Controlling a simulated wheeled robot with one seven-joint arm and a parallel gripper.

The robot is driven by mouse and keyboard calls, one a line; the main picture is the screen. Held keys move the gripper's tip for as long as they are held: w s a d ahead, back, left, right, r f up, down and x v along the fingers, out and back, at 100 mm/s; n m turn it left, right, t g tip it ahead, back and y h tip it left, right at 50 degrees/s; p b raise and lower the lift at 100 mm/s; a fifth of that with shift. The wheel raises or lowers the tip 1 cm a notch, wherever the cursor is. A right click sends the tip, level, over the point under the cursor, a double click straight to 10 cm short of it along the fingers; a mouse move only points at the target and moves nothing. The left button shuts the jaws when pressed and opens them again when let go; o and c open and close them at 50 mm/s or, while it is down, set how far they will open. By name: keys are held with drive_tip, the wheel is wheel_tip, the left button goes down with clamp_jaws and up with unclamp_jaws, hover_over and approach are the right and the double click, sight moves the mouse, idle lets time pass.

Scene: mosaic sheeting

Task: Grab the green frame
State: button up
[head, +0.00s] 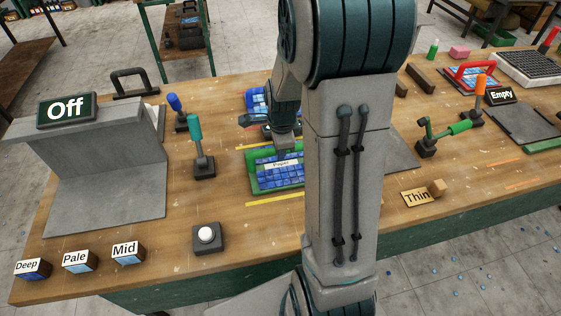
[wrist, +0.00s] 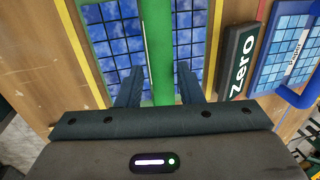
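The green frame (head: 254,180) lies on the wooden table in the head view, holding a sheet of blue mosaic tiles and a white label that reads "Paper". My arm hides its right part. In the wrist view the frame's green handle bar (wrist: 158,40) runs up the middle over the blue tiles. My gripper (wrist: 159,74) is open, with one finger on each side of this bar and gaps showing. In the head view my gripper (head: 283,148) is low over the frame, partly hidden by my arm.
A "Zero" sign (wrist: 239,62) and a blue frame (wrist: 262,80) stand to the right in the wrist view. A red frame (head: 462,72) is at the far right.

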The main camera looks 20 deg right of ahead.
sight(267, 174)
drive_tip(key=shift+w+d+f+p, duration=0.1)
drive_tip(key=shift+w+f+p, duration=0.1)
drive_tip(key=shift+f, duration=0.55)
drive_tip(key=shift+w+a+f+p, duration=0.1)
drive_tip(key=shift+w+f+p, duration=0.1)
drive_tip(key=shift+f, duration=0.55)
drive_tip(key=shift+w+d+f+p, duration=0.1)
drive_tip(key=shift+w+f+p, duration=0.1)
drive_tip(key=shift+f, duration=0.55)
clamp_jaws()
